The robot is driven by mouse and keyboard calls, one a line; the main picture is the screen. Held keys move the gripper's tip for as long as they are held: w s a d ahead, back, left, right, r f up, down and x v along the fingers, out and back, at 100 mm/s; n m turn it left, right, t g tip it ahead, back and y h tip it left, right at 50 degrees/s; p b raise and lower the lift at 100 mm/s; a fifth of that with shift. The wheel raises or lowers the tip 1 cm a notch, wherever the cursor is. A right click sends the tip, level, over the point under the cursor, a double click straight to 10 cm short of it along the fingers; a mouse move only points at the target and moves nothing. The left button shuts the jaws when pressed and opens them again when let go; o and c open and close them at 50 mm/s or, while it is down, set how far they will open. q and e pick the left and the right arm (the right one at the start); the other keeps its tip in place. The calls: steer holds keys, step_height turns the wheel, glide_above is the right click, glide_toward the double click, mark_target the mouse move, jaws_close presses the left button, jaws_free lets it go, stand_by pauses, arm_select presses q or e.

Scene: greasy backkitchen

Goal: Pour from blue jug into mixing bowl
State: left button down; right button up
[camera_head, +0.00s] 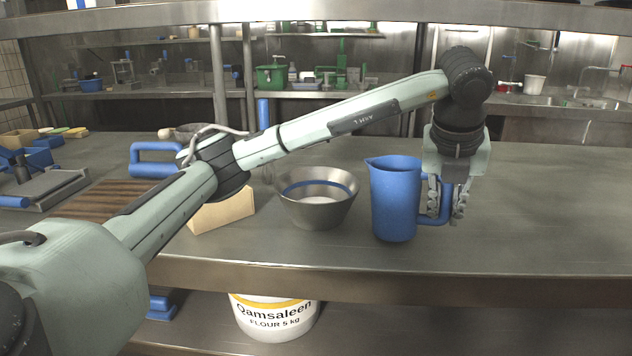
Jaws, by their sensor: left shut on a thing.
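The blue jug (394,203) is upright at the middle right of the steel counter, its spout toward the left and its handle toward the right. The metal mixing bowl (317,209), with a blue band inside, stands on the counter just left of the jug, with a gap between them. My left gripper (443,207) points down at the jug's right side and is shut on its handle. I cannot tell whether the jug's base touches the counter. The jug's contents are hidden. My right gripper is not in view.
A tan block (222,211) sits left of the bowl, partly behind my left arm. A blue-handled item (154,160) and a brown slatted board (100,204) are farther left. A flour bucket (273,316) stands on the lower shelf. The counter right of the jug is clear.

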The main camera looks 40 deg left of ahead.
arm_select(q)
steer(key=shift+s+a+r+n+t+h, duration=0.15)
steer(key=shift+a+r+h, duration=0.35)
steer(key=shift+r+h, duration=0.4)
steer(key=shift+a+r+n+t+h, duration=0.1)
steer(key=shift+a+r+h, duration=0.45)
steer(key=shift+r, duration=0.5)
steer(key=shift+s+a+r+n+t+h, duration=0.15)
steer(key=shift+a+r+h, duration=0.35)
steer(key=shift+r+h, duration=0.4)
steer(key=shift+a+r+h, duration=0.35)
steer(key=shift+a+r, duration=0.1)
steer(key=shift+r, duration=0.4)
steer(key=shift+s+a+r+h, duration=0.1)
steer(key=shift+a+r+h, duration=0.35)
steer(key=shift+r, duration=0.25)
steer(key=shift+a+r+n+t+h, duration=0.3)
steer(key=shift+r+h, duration=0.05)
steer(key=shift+r, duration=0.1)
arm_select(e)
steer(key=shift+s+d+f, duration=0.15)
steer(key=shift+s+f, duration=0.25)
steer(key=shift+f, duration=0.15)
arm_select(q)
steer(key=shift+a+r+h, duration=0.2)
steer(key=shift+r+h, duration=0.1)
steer(key=shift+h, duration=0.1)
steer(key=shift+s+a+r+n+t+h, duration=0.15)
steer(key=shift+a+r+n+t+h, duration=0.25)
steer(key=shift+h, duration=0.3)
